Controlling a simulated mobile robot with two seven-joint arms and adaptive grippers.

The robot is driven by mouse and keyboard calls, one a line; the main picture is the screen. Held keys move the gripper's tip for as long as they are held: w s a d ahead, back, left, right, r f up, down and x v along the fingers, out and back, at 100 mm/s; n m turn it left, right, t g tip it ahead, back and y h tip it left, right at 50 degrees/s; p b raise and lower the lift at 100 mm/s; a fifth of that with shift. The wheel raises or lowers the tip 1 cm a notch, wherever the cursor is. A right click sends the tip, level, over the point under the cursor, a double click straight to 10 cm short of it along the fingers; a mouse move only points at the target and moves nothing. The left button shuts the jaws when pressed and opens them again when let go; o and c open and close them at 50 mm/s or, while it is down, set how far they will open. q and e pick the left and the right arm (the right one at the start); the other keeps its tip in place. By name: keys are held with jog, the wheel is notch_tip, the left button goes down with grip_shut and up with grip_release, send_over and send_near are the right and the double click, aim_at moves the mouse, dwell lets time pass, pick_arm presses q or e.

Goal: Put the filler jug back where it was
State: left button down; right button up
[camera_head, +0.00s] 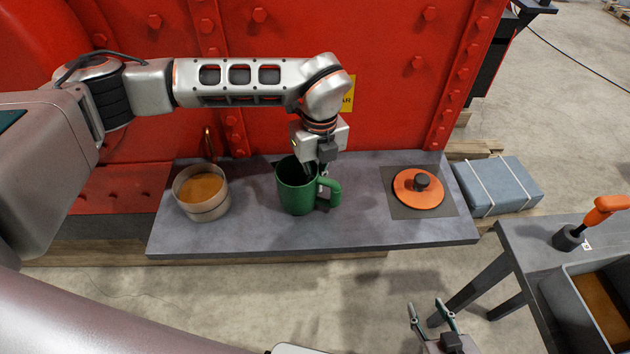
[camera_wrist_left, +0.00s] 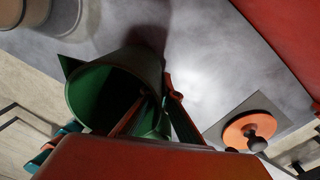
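The green filler jug (camera_head: 296,194) appears upright at the middle of the grey shelf (camera_head: 260,232), its handle to the right. I cannot tell if its base touches the shelf. My left gripper (camera_head: 318,172) reaches down from above at the jug's handle side. In the left wrist view the jug (camera_wrist_left: 88,92) shows its open mouth, and the fingers (camera_wrist_left: 155,118) lie at the rim and handle, one seemingly over the mouth. Whether they press on it is hidden. My right gripper (camera_head: 432,318) is open and empty, low in front of the shelf.
A round pan of orange-brown material (camera_head: 202,190) stands left of the jug. An orange lid with black knob (camera_head: 418,188) lies on a dark square at right. A grey strapped block (camera_head: 498,184) and a side table (camera_head: 540,245) with tray (camera_head: 565,312) and orange-handled tool (camera_head: 600,212) are farther right.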

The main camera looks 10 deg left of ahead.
aim_at(316, 164)
pick_arm(q)
jog(key=shift+f, duration=0.15)
jog(key=c, duration=2.3)
grip_release()
jog(key=r, duration=1.2)
jog(key=shift+w+d+r+b, duration=0.15)
jog(key=shift+d+r+b, duration=0.1)
jog(key=shift+b, duration=0.1)
jog(key=shift+f, duration=0.1)
